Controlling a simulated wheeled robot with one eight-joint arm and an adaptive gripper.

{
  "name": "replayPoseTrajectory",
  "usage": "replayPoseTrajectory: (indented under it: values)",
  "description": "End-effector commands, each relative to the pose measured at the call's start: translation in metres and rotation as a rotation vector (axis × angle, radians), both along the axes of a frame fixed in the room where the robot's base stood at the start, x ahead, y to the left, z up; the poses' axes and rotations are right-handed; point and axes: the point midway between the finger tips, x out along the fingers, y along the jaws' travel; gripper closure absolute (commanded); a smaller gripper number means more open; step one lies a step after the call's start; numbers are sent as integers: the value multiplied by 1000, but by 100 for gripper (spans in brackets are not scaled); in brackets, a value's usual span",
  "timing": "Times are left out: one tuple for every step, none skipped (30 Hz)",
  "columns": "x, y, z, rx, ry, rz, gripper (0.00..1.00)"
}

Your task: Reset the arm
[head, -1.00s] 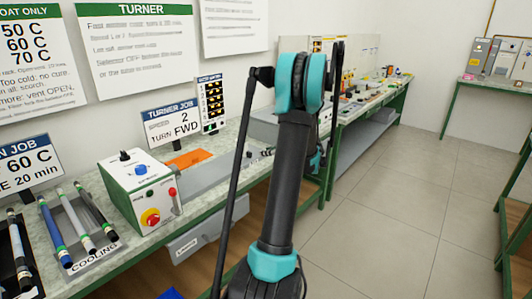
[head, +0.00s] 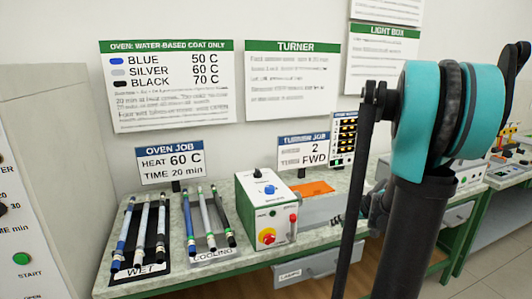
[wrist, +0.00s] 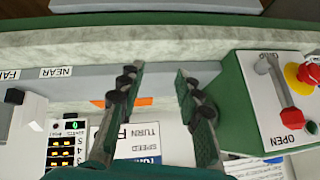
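My arm (head: 430,200) stands raised at the right of the head view, with teal joints and a black link, in front of the bench. My gripper (wrist: 155,88) shows in the wrist view with its two fingers apart and nothing between them. It faces the turner area, with the control box (wrist: 275,105) to its right and the orange piece (wrist: 130,101) behind the fingers. In the head view the gripper is mostly hidden behind my arm.
The bench holds a WET tray (head: 117,271) and a COOLING tray (head: 190,247) with rods. The turner control box (head: 264,212) stands beside them. Job signs (head: 170,161) stand behind. A white cabinet with a START button (head: 22,258) is at the left. Floor shows at right.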

Motion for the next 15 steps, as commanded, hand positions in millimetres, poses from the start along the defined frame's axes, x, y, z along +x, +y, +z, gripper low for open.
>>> replayPoseTrajectory:
  values:
    - [-20, 21, -3, -15, 38, -3, 66]
    - [-31, 29, -6, -25, 61, -11, 66]
    - [-46, 40, -9, -39, 90, -24, 66]
    - [-58, 47, -12, -51, 110, -33, 66]
    - [-69, 54, -15, -64, 128, -44, 66]
    - [-85, 61, -19, -81, 152, -60, 66]
    - [-96, 66, -22, -96, 167, -71, 66]
    - [-108, 70, -25, -110, 182, -83, 66]
    - [-123, 75, -30, -128, 198, -100, 66]
    - [-134, 78, -33, -143, 209, -112, 66]
    - [-144, 80, -36, -157, 218, -125, 66]
    - [-156, 82, -40, -173, 227, -143, 66]
    - [-165, 83, -43, -187, 232, -154, 66]
    - [-172, 83, -46, -198, 237, -166, 66]
    - [-181, 84, -49, -211, 240, -180, 66]
